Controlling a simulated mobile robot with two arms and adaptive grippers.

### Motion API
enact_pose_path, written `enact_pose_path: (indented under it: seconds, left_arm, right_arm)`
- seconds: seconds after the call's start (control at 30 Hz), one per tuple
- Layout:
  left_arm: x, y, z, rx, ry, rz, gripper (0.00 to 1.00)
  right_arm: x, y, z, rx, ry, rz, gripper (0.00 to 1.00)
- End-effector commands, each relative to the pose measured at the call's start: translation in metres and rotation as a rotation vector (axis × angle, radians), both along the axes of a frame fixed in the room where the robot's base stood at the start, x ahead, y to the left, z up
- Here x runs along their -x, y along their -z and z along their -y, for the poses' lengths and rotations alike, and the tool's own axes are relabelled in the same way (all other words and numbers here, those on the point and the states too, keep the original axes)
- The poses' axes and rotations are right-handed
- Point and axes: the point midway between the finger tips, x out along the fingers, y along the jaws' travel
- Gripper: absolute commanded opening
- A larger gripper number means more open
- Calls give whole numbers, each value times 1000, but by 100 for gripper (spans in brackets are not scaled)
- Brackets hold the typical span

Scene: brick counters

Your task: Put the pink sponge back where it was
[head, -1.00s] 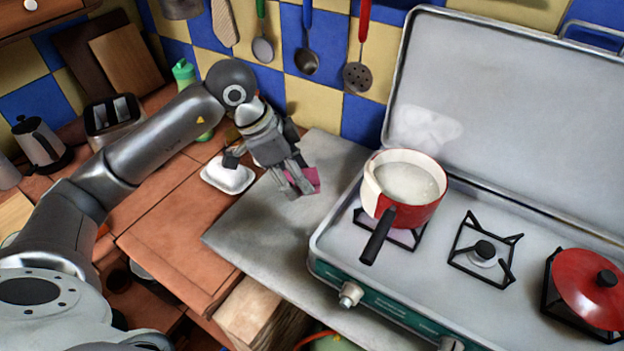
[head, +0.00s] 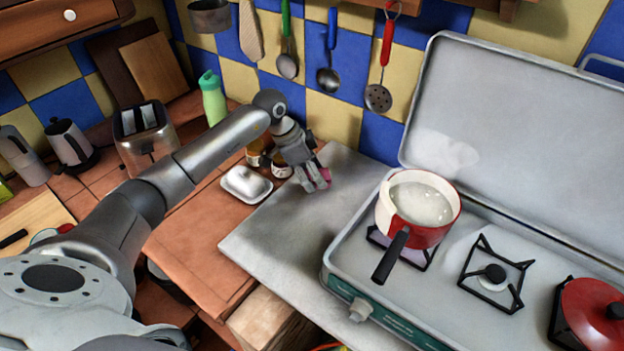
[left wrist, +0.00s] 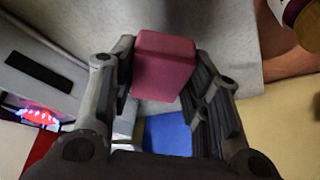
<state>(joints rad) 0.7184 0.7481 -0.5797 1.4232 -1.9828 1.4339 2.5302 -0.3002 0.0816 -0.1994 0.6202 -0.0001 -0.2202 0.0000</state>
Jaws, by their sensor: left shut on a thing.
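The pink sponge (left wrist: 164,64) shows in the left wrist view as a pink block between the two fingers of my left gripper (left wrist: 160,85). In the head view, my left gripper (head: 316,178) is over the back part of the grey slab, and only a bit of the pink sponge (head: 324,177) shows beside its fingers. The gripper is shut on the sponge. I cannot tell whether the sponge touches the slab. My right gripper is in neither view.
A grey slab (head: 290,235) lies left of the camping stove (head: 375,320). A red and white pot (head: 420,230) stands on the stove. A white butter dish (head: 246,184) and jars stand left of the gripper. Utensils hang on the tiled wall behind.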

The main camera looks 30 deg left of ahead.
Motion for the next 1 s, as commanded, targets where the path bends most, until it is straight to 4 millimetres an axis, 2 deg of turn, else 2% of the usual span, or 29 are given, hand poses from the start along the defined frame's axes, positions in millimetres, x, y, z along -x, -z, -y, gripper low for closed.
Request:
enact_pose_path:
  seconds: [0.17,0.3,0.43,0.8,0.83,1.0]
  left_arm:
    - [-6,8,-3,1,-1,-1,22]
    - [-6,26,-3,1,-1,-4,22]
    - [-7,39,-4,1,-1,-1,22]
    - [-7,44,-4,0,0,0,22]
    - [-7,44,-4,0,0,0,45]
    - [-7,44,-4,0,0,0,65]
  right_arm:
    - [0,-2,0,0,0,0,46]
    - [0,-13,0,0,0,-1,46]
    - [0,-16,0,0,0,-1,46]
    - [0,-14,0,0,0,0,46]
    - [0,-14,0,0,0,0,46]
    - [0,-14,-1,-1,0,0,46]
